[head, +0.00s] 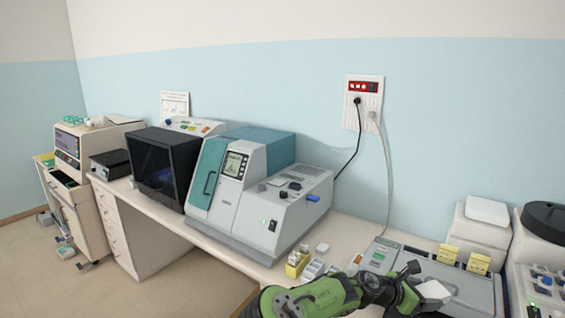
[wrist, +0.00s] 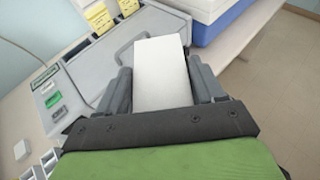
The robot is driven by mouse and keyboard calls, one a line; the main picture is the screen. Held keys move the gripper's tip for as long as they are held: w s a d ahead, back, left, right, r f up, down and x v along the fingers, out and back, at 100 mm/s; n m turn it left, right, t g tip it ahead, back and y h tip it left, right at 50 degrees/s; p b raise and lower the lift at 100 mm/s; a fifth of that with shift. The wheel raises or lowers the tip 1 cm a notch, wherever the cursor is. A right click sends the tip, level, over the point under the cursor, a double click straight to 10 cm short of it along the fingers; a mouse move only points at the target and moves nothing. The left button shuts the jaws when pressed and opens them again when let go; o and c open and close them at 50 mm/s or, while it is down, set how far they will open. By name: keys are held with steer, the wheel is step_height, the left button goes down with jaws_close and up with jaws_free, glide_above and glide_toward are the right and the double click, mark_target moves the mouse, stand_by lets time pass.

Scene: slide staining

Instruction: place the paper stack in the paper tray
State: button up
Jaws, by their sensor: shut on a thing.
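The paper stack (wrist: 163,72) is a white block between the two dark fingers of my gripper (wrist: 164,84) in the wrist view. My gripper is shut on its sides, and its far end sticks out beyond the fingertips. In the head view the stack (head: 434,290) shows as a small white piece at the end of my gripper (head: 412,288), at the lower right. It is over or in front of the grey machine (head: 470,288); I cannot tell whether it touches it. I cannot pick out the paper tray for certain in either view.
The grey machine (wrist: 75,80) has yellow blocks (wrist: 98,17) on it. White boxes (head: 481,228) and a device with a black round lid (head: 545,222) stand to the right.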

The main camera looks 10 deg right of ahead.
steer(key=w+a+f+n+t+y+b, duration=0.1)
steer(key=w+a+f+n+t+y, duration=0.25)
steer(key=a+f+n+t, duration=0.4)
steer(key=w+a+f+n+t+y+b, duration=0.1)
steer(key=w+a+f+n+t+y, duration=0.3)
steer(key=a+f, duration=0.6)
steer(key=s+a+n+t+y, duration=0.1)
steer(key=s+a+n+y, duration=0.1)
steer(key=a, duration=0.6)
steer(key=s+a+n+y, duration=0.3)
steer(key=a+n+y, duration=0.1)
steer(key=a, duration=0.3)
steer(key=shift+s+a+t+b, duration=0.2)
steer(key=shift+a+t+b, duration=0.1)
steer(key=shift+a+t, duration=0.1)
steer(key=shift+d+r, duration=0.1)
